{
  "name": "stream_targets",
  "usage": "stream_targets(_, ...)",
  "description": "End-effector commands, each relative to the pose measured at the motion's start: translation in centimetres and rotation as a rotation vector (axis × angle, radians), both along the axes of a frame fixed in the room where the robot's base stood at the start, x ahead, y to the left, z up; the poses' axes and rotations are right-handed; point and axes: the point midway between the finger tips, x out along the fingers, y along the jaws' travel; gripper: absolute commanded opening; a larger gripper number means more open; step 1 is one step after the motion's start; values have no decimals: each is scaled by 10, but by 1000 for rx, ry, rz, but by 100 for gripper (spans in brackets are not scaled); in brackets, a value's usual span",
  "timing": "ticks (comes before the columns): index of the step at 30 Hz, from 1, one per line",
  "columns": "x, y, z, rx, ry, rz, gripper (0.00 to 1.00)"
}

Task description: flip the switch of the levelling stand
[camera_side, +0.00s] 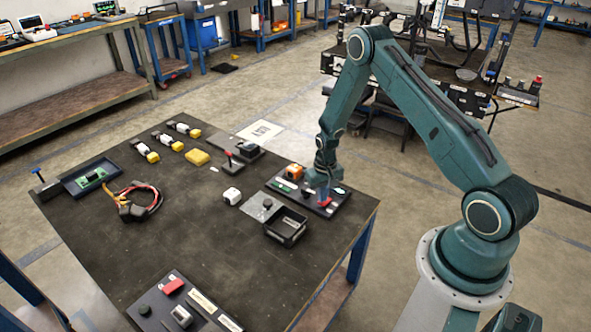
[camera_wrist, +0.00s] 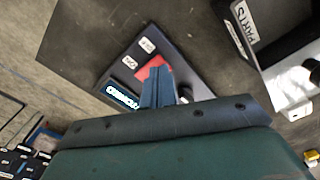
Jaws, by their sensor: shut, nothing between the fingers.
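The dark panel (camera_side: 312,206) near the table's right edge appears to be the levelling stand. It carries an orange block (camera_side: 294,171) and small green and white parts. My gripper (camera_side: 323,196) is low over its right part, fingers pointing down. In the wrist view the blue fingers (camera_wrist: 157,90) are shut, with nothing held, right at a red part (camera_wrist: 150,68), probably the switch. Touch cannot be told. Two small white labels (camera_wrist: 148,45) and a lit display (camera_wrist: 122,96) lie beside it on the dark panel (camera_wrist: 182,62). The fingers hide part of the red piece.
Another panel (camera_side: 160,302) lies at the table's front. The table's middle is mostly clear.

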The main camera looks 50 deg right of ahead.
Motion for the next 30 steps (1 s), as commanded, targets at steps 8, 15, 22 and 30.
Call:
stream_targets(8, 0, 0, -3, 0, -1, 0, 0)
stream_targets(15, 0, 0, -6, 0, -1, 0, 0)
stream_targets(22, 0, 0, -8, 0, 0, 0, 0)
stream_targets(30, 0, 0, -11, 0, 0, 0, 0)
